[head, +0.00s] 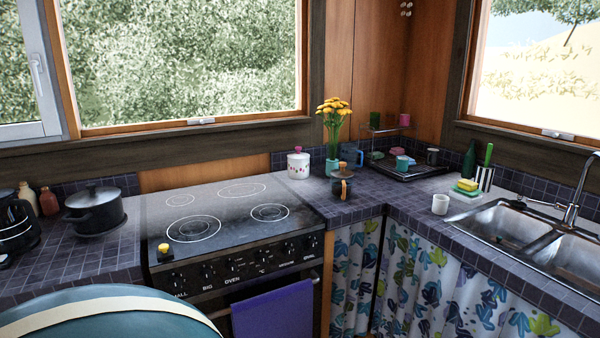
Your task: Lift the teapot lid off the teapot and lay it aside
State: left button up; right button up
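A small dark pot with a rounded orange-brown top (342,184) stands near the corner of the tiled counter, right of the stove. It looks most like the teapot, with its lid on, but it is too small to be sure. A white lidded pot with a pink knob (298,164) stands behind the stove's right end, also closed. Neither of my grippers is in view.
The stove (230,222) carries a small yellow-topped item (164,252). A black cooking pot (95,208) stands left. A flower vase (333,150), dish tray (405,170), white mug (440,204) and sink (505,226) lie right. Bare counter (385,207) lies before the tray.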

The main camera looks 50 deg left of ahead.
aim_at(340, 172)
jog(key=u, duration=1.4)
jog(key=i+l+z, duration=0.2)
jog(key=i, duration=0.65)
jog(key=j, duration=0.1)
